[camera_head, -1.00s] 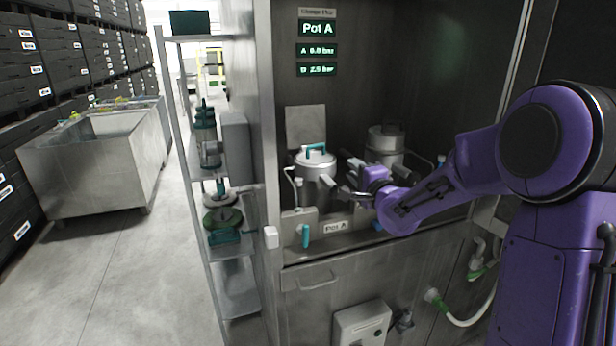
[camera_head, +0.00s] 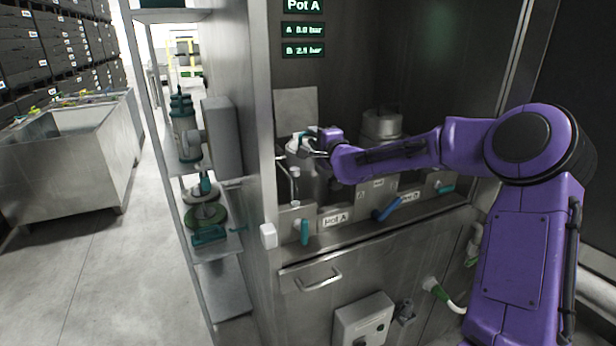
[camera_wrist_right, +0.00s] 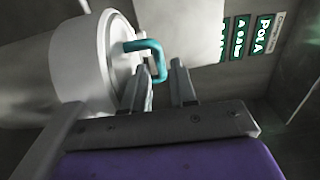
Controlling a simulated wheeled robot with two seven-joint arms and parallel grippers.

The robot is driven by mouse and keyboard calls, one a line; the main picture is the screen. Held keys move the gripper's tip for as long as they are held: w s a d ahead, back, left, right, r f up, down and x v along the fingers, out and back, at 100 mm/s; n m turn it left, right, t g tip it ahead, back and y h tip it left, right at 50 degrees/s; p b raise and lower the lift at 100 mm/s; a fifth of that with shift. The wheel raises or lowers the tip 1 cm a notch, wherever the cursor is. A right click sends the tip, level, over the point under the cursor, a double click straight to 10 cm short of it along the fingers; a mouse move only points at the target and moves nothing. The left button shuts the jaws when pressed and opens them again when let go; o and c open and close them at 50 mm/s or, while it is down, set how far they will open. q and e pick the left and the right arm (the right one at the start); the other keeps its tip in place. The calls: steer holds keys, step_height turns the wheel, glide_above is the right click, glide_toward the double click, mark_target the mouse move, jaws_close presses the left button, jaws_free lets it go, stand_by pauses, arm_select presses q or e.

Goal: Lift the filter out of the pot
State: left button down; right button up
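Pot A (camera_head: 314,183) stands in the steel cabinet behind the Pot A label, its top partly hidden by my right gripper. In the right wrist view a pale round body (camera_wrist_right: 82,65) with a bent teal handle (camera_wrist_right: 146,46) fills the left; I cannot tell whether it is the filter or a lid. My right gripper (camera_head: 306,143) is at the pot's top. In the wrist view its two fingers (camera_wrist_right: 164,75) are apart, with the handle's bent end beside the left finger. Nothing is visibly gripped. My left gripper is not in view.
A second pot (camera_head: 382,126) stands to the right behind my arm. A blue lever (camera_head: 400,207) and a teal tap (camera_head: 304,231) are on the cabinet's front ledge. A shelf rack (camera_head: 207,215) stands left of the cabinet. Open floor lies further left.

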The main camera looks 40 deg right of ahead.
steer(key=x, duration=0.2)
steer(key=shift+w+d+f+b, duration=0.15)
steer(key=shift+w+d+b, duration=0.1)
steer(key=shift+b, duration=0.1)
steer(key=shift+s+a, duration=0.15)
jaws_close()
stand_by(0.9)
